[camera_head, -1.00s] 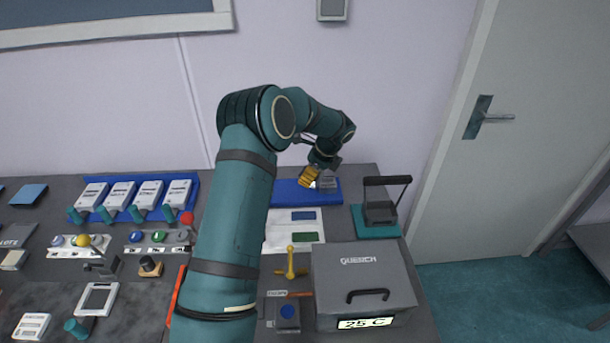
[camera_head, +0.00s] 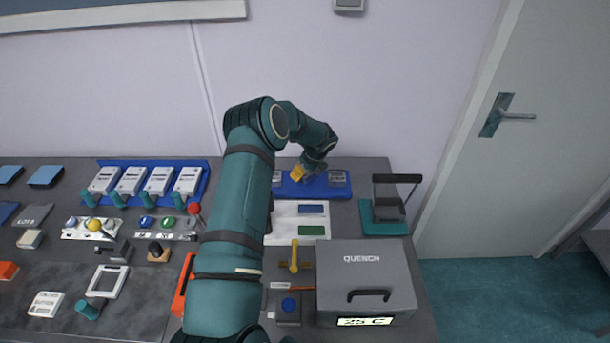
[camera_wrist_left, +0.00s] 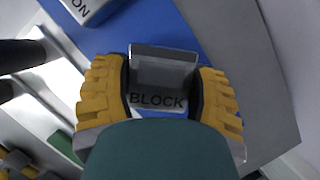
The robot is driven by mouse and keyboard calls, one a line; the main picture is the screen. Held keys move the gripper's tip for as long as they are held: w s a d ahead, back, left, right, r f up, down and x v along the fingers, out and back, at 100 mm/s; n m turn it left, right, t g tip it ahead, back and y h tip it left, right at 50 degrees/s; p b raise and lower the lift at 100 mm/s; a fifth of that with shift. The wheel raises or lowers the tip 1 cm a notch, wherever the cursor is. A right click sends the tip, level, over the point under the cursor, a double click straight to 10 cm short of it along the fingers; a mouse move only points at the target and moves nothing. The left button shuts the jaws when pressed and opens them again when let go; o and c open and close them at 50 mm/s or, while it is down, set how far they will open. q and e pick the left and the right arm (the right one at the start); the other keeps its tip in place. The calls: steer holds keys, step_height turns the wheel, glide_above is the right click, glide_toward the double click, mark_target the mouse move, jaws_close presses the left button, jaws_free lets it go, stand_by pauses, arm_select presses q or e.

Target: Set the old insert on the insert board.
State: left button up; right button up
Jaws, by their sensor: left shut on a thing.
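The blue insert board (camera_head: 323,189) lies at the back of the bench near the wall. My left gripper (camera_head: 302,173), with yellow finger pads, is over its middle. In the left wrist view my left gripper (camera_wrist_left: 160,95) is shut on a grey insert marked "BLOCK" (camera_wrist_left: 160,72), with a pad on each side. Blue board shows around the insert; I cannot tell whether it touches the board. Another grey insert (camera_head: 337,177) sits at the board's right end, and a light piece (camera_head: 276,177) shows at its left end, partly behind my arm. My right gripper is not in view.
A teal-based press with a black handle (camera_head: 385,205) stands right of the board. In front are a white sheet with blue and green pads (camera_head: 285,222), a yellow T-handle (camera_head: 294,258) and the grey QUENCH box (camera_head: 365,280). A blue rack of white cartridges (camera_head: 146,182) stands left.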

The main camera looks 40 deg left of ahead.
arm_select(q)
steer(key=shift+f, duration=1)
steer(key=shift+f, duration=0.15)
steer(key=o, duration=1.3)
steer(key=shift+d+r, duration=0.1)
steer(key=shift+r, duration=0.45)
steer(key=v, duration=1.1)
